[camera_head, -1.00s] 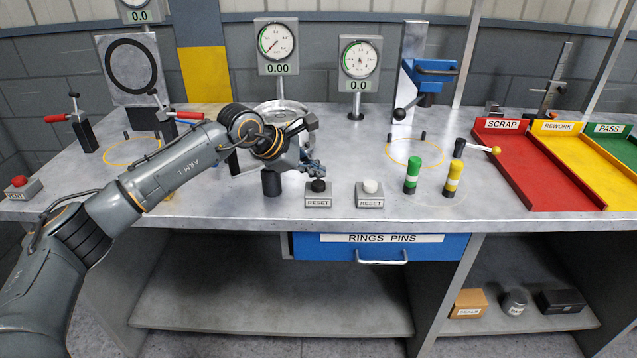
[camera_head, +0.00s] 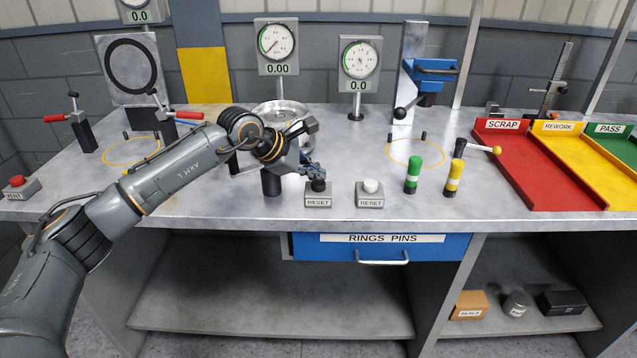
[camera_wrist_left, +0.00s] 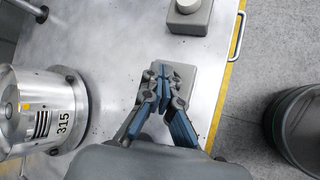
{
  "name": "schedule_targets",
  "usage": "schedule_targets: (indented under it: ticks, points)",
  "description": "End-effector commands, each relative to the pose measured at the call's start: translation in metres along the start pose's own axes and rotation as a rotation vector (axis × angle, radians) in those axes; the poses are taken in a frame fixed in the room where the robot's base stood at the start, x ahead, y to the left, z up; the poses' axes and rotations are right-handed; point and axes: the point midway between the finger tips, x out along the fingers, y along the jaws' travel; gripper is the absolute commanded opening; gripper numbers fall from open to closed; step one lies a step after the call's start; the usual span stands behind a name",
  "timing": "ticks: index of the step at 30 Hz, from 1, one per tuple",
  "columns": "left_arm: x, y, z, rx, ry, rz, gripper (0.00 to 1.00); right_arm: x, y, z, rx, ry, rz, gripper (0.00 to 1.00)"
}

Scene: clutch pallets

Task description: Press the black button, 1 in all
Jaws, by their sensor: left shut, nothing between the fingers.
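The black button (camera_head: 318,185) sits on a grey box labelled RESET (camera_head: 318,201) near the front edge of the bench. My left gripper (camera_head: 314,172) is shut and empty, with its fingertips right at the button's top. I cannot tell whether they touch it. In the left wrist view my left gripper (camera_wrist_left: 164,72) points down over the grey box (camera_wrist_left: 186,75), and its fingers hide the button. My right gripper is not in view.
A white button (camera_head: 370,186) on a second RESET box stands just to the right. Green (camera_head: 412,175) and yellow (camera_head: 453,178) cylinders stand further right. A metal cylinder marked 315 (camera_wrist_left: 40,110) stands beside my gripper in the left wrist view. A blue drawer (camera_head: 380,247) is below.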

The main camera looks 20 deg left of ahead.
Motion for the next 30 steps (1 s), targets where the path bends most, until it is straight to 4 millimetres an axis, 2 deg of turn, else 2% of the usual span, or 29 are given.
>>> schedule_targets:
  ticks: [30]
  points:
    - [0.010, -0.007, -0.007, 0.000, 0.002, -0.002, 0.00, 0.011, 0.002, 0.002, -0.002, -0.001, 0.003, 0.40]
